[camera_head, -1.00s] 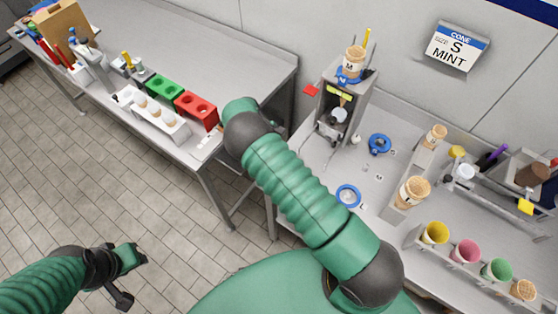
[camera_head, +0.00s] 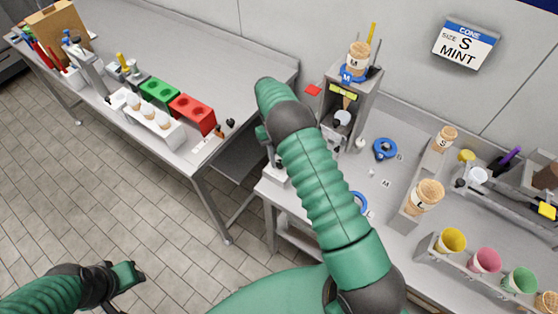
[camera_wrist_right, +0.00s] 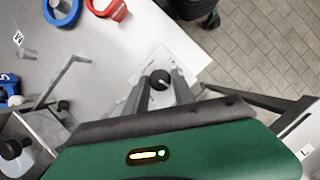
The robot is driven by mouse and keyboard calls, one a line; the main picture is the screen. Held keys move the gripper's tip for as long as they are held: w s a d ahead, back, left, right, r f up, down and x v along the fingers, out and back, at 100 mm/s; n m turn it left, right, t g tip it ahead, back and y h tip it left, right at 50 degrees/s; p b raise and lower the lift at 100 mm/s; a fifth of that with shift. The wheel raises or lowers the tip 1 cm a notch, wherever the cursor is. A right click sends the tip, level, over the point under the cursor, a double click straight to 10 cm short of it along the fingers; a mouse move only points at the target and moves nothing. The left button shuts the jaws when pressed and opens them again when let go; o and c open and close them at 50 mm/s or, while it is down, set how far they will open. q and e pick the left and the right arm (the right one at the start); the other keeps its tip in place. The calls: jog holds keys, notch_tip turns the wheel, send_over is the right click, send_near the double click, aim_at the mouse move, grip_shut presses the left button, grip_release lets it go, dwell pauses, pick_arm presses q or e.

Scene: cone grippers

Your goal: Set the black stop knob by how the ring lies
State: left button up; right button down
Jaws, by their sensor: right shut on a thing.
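The black stop knob (camera_wrist_right: 160,78) sits on a pale plate in the right wrist view, between the fingers of my right gripper (camera_wrist_right: 160,92), which is shut on it. In the head view my forearm mostly hides this gripper (camera_head: 274,158) and the knob. A blue ring marked M (camera_head: 353,75) is around the cone on top of the grey stand (camera_head: 362,100). Another blue ring (camera_head: 385,149) lies flat on the bench, and a third (camera_head: 361,202) is partly behind my arm. A red ring (camera_wrist_right: 108,9) shows in the right wrist view. My left gripper (camera_head: 130,277) is low at the left; its jaw gap is unclear.
A sign (camera_head: 466,45) on the wall reads size S, mint. Large and small cones stand in a grey rack (camera_head: 409,220). Coloured cups (camera_head: 452,240) line the front right. The left bench (camera_head: 215,55) holds red and green blocks. Tiled floor lies between.

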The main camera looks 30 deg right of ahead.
jog(key=m, duration=0.1)
jog(key=m+y, duration=0.1)
jog(key=m, duration=0.1)
jog(key=m+t, duration=0.1)
jog(key=shift+w+d+r+m+y, duration=0.15)
jog(key=shift+d+m+y, duration=0.15)
jog(key=shift+y, duration=0.1)
jog(key=m+t+y, duration=0.1)
jog(key=m, duration=0.3)
jog(key=shift+m, duration=0.3)
jog(key=m+t, duration=0.1)
jog(key=m, duration=0.1)
jog(key=m+p, duration=0.1)
jog(key=m, duration=0.1)
jog(key=m+t, duration=0.1)
jog(key=m, duration=0.1)
jog(key=shift+s+d+t+y+p, duration=0.15)
jog(key=shift+s+t+y+p, duration=0.15)
jog(key=shift+s+y+p, duration=0.1)
jog(key=m+t, duration=0.1)
jog(key=m, duration=0.4)
jog(key=shift+s+t+p, duration=0.15)
jog(key=shift+t+p, duration=0.25)
jog(key=c, duration=1.2)
grip_release()
jog(key=shift+o, duration=0.7)
jog(key=shift+f, duration=0.2)
